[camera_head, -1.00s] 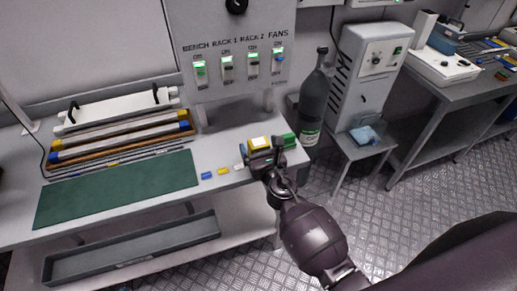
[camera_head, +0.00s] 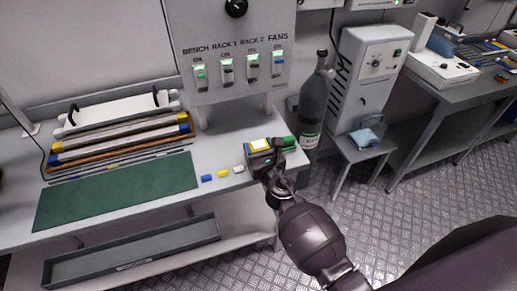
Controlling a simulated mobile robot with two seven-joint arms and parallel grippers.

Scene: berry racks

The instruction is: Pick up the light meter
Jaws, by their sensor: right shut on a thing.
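A small yellow-topped device (camera_head: 260,145), which I take to be the light meter, is at the right end of the bench. My right gripper (camera_head: 266,161) comes in from the lower right and is shut on it. The fingers and wrist hide the device's near side and its lower part. I cannot tell whether it touches the bench top. My left gripper is not in view.
A green object (camera_head: 288,141) is close beside the device. A dark gas bottle (camera_head: 313,105) stands past the bench's right end.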

